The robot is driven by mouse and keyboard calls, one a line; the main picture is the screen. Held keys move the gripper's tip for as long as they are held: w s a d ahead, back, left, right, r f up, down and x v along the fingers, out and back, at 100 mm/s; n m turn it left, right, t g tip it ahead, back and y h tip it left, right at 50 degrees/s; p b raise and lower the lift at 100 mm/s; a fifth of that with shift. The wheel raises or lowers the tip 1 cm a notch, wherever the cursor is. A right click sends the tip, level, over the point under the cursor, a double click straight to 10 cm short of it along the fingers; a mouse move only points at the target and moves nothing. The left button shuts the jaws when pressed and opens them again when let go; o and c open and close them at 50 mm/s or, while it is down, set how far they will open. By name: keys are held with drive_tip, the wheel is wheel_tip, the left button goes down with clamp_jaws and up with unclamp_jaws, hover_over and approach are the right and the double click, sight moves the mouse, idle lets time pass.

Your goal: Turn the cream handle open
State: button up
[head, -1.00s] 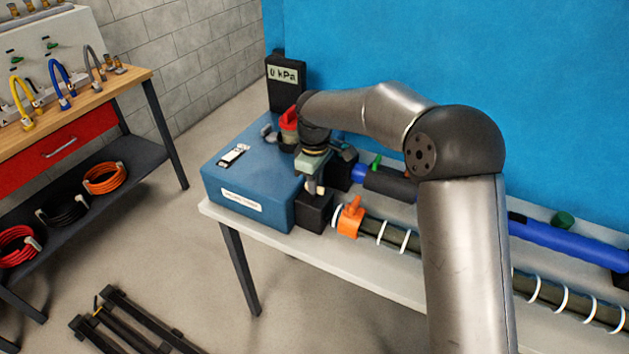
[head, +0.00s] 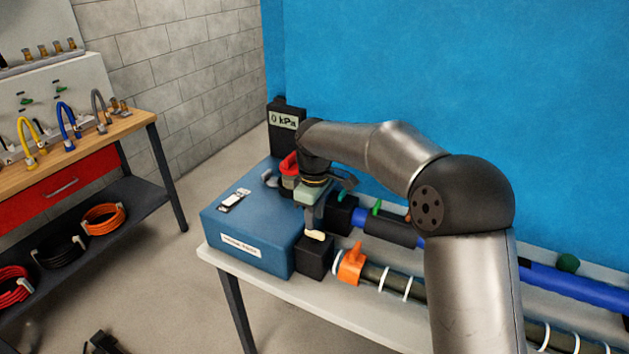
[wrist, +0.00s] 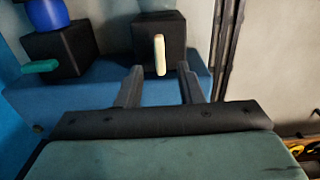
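The cream handle (head: 315,235) sits on a black block (head: 313,258) at the right end of the blue pump box (head: 250,215). In the wrist view, the cream handle (wrist: 160,55) appears as a narrow upright bar on the dark block (wrist: 178,33). My gripper (wrist: 160,86) is open, with one finger to each side of the handle's line and the handle beyond the fingertips. Nothing is between the fingers. In the head view, my gripper hangs just above the handle, and my wrist partly hides its fingers.
An orange handle (head: 351,262) on a dark hose (head: 372,272) stands close to the right. A blue pipe with a green handle (head: 377,207) runs behind. A red part (head: 289,164) and the 0 kPa display (head: 284,121) are at the back of the box.

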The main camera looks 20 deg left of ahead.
sight(316, 231)
wheel_tip(316, 231, up, 13)
idle(0.3)
drive_tip(key=shift+r, duration=0.1)
drive_tip(key=s+d+f+m, duration=0.1)
drive_tip(key=s+d+m, duration=0.35)
drive_tip(key=d, duration=0.55)
drive_tip(key=s+d+f+m, duration=0.1)
drive_tip(key=s+d+m, duration=0.3)
drive_tip(key=d, duration=0.6)
drive_tip(key=s+d+f+m, duration=0.3)
drive_tip(key=s+d+f, duration=0.2)
drive_tip(key=s, duration=0.5)
drive_tip(key=s+d+f+m, duration=0.4)
drive_tip(key=s+d+f, duration=0.1)
drive_tip(key=s+d, duration=0.3)
drive_tip(key=shift+s+f+t, duration=0.3)
drive_tip(key=shift+s, duration=0.6)
